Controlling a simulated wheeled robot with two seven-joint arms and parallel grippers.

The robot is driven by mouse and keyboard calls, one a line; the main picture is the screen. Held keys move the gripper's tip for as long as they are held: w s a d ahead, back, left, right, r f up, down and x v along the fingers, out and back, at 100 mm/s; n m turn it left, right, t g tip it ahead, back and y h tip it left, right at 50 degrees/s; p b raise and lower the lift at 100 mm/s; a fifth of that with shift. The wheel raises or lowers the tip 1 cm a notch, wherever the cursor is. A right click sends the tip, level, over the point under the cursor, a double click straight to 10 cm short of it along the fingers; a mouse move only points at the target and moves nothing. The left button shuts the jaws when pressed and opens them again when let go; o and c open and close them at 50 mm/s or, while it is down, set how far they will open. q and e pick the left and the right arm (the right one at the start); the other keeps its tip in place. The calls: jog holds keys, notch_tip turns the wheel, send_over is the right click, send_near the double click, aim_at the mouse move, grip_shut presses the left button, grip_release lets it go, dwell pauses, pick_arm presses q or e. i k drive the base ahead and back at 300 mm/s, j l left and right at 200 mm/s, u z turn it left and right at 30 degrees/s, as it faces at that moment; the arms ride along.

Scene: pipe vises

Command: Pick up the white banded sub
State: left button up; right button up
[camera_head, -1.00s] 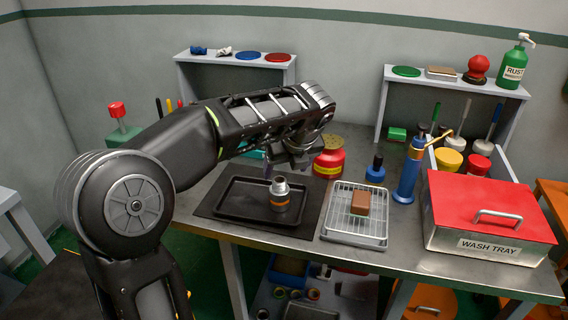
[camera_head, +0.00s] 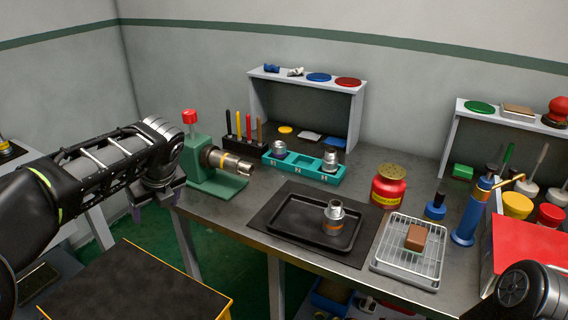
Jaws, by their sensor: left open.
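I cannot make out a white band on any sub. A grey metal sub with an orange band (camera_head: 334,222) stands upright in the black tray (camera_head: 290,243). Two more grey subs, a left one (camera_head: 279,149) and a right one (camera_head: 329,162), stand in the teal rack (camera_head: 300,168); their bands are too small or hidden to tell. A sub with an orange-yellow band (camera_head: 228,161) lies sideways in the green vise (camera_head: 201,160). My left gripper (camera_head: 157,203) is open and empty, left of the vise and off the table's left edge. My right gripper is out of view.
A wire rack (camera_head: 384,265) with a brown block (camera_head: 415,238), a red can (camera_head: 388,187) and a blue pump bottle (camera_head: 469,216) stand right of the tray. A black-topped stand (camera_head: 130,290) is at lower left. Another sub (camera_head: 5,148) is at the left edge.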

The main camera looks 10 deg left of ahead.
aim_at(329, 162)
jog(key=i+z, duration=0.6)
jog(key=z, duration=0.2)
jog(key=i+j+z, duration=0.2)
jog(key=z, duration=0.25)
jog(key=i, duration=0.1)
